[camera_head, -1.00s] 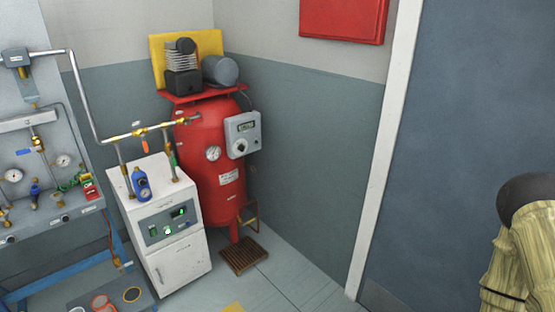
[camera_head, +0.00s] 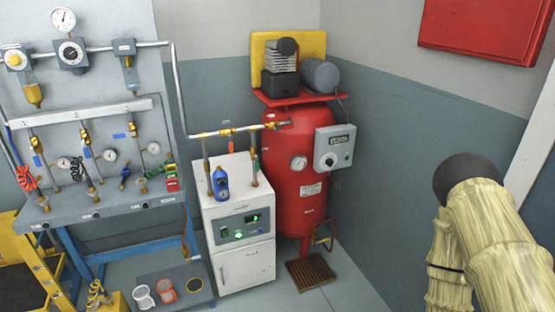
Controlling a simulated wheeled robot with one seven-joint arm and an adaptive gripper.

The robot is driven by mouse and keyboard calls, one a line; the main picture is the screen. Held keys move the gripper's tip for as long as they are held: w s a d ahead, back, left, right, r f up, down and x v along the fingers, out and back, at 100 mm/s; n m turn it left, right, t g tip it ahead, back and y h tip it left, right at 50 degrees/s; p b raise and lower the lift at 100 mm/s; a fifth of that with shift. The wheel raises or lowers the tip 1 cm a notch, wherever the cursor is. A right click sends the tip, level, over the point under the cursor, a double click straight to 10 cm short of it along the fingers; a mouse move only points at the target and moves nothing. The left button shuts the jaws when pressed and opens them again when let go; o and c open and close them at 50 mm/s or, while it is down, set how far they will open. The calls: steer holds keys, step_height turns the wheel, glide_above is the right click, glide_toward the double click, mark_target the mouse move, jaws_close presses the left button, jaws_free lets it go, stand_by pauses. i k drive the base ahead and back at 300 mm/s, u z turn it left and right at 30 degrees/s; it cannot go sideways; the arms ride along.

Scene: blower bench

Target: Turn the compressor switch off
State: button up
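The compressor is a red upright tank (camera_head: 290,200) in the corner, with a motor and pump on top in front of a yellow guard (camera_head: 262,47). A grey control box (camera_head: 334,148) is mounted on the tank's right front. It has a small display (camera_head: 341,139) and a round dark-and-light knob (camera_head: 331,160) below it, which looks like the switch. Its setting is too small to read. My arm, in a pale striped sleeve, shows at the right, apart from the compressor. My gripper cannot be made out in this view.
A white cabinet (camera_head: 245,265) with a lit panel and a blue bottle (camera_head: 220,183) stands left of the tank. A grey gauge bench (camera_head: 105,208) is at the left. A brown floor grate (camera_head: 310,272) lies before the tank. A red wall box (camera_head: 480,30) hangs upper right. The floor right of the grate is clear.

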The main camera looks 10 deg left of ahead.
mark_target(328, 162)
steer(key=u, duration=0.25)
steer(key=i, duration=1.1)
steer(key=z, duration=0.35)
